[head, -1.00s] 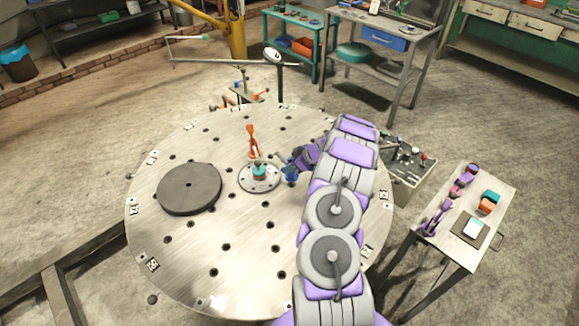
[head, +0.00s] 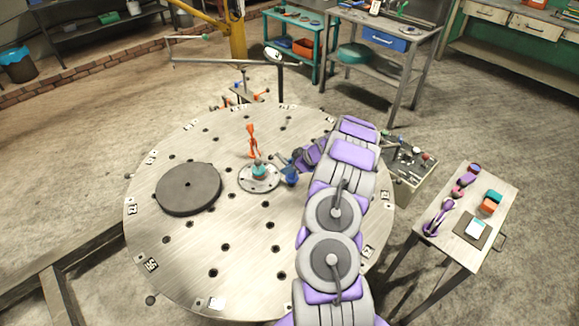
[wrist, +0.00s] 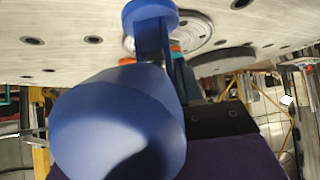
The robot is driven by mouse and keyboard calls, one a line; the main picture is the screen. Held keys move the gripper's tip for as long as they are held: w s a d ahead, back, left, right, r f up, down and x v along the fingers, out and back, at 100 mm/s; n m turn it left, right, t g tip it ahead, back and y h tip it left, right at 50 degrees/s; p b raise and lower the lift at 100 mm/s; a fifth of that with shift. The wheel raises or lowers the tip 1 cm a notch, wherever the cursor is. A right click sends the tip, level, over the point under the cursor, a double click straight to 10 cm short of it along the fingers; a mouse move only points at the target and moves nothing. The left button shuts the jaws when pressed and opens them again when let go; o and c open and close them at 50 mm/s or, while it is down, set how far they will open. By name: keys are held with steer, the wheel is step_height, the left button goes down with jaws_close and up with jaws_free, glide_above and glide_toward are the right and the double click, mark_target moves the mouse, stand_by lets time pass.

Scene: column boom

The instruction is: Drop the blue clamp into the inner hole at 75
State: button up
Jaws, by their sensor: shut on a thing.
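The blue clamp (head: 291,168) is in my gripper (head: 298,165), just right of the central hub on the round table. In the wrist view the blue clamp (wrist: 120,120) fills the lower left, with a rounded blue end close to the camera. My gripper is shut on it; the fingertips are mostly hidden. The round table (head: 235,275) has rings of dark holes and number plates near its rim. The clamp's lower end is close to the table top; I cannot tell whether it is in a hole. The plate reading 75 is not legible.
An orange clamp (head: 252,141) stands behind the hub (head: 259,185), which carries a teal piece (head: 259,171). A dark grey disc (head: 188,189) lies on the left of the table. A side table (head: 455,255) with small items stands at right. The front of the round table is clear.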

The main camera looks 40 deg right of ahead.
mark_target(285, 161)
steer(key=shift+f+b, duration=1.95)
steer(key=shift+b, duration=0.05)
steer(key=o, duration=0.8)
steer(key=shift+r, duration=0.1)
steer(key=shift+r, duration=3.65)
steer(key=o, duration=0.5)
steer(key=shift+o, duration=0.2)
